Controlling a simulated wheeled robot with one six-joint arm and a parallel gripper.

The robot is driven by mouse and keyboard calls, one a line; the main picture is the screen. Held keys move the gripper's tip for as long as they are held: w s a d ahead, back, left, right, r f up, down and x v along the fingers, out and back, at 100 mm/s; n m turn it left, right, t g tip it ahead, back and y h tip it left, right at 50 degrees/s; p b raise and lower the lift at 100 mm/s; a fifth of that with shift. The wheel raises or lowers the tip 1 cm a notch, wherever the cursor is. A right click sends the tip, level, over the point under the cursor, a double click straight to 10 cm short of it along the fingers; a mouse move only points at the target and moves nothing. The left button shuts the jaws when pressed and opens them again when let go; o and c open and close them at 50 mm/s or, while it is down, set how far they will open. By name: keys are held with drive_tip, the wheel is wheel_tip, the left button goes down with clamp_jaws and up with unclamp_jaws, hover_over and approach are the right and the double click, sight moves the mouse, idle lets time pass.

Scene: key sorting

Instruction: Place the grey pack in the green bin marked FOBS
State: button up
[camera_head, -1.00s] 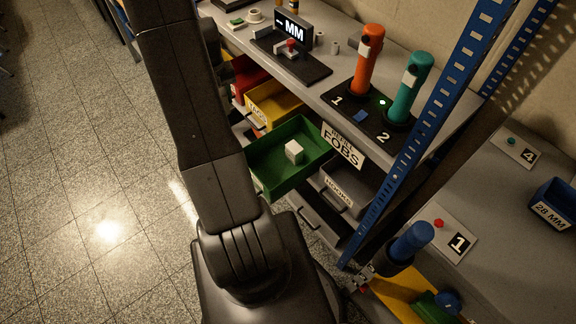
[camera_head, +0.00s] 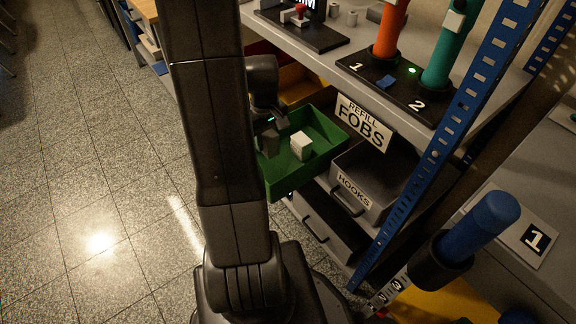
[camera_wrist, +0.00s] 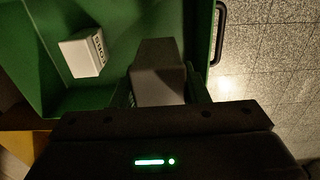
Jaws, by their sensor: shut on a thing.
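The green bin (camera_head: 322,122) is pulled out under the shelf, and a sign reading REFILL FOBS (camera_head: 362,124) is beside it. It also fills much of the wrist view (camera_wrist: 120,15). A white block (camera_head: 301,146) lies in the bin; in the wrist view (camera_wrist: 82,54) its side reads FOBS. My gripper (camera_wrist: 160,88) is shut on the grey pack (camera_wrist: 157,60), with a finger on each side of it. In the head view, my gripper (camera_head: 268,135) is at the bin's left side, inside or just above it. I cannot tell whether the pack touches the bin floor.
The grey HOOKS drawer (camera_head: 375,170) stands right of the bin. A yellow bin (camera_head: 300,82) is behind it. The shelf (camera_head: 325,62) with orange and teal cylinders lies above, and a blue perforated post (camera_head: 440,145) stands to the right. Floor is open at left.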

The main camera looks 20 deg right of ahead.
wheel_tip(320, 180, down, 10)
drive_tip(key=shift+r+b, duration=0.15)
drive_tip(key=shift+b, duration=1.05)
drive_tip(key=shift+f, duration=0.25)
drive_tip(key=o, duration=1)
drive_tip(key=shift+r, duration=0.1)
wheel_tip(320, 180, up, 12)
drive_tip(key=p, duration=0.3)
drive_tip(key=shift+r, duration=0.15)
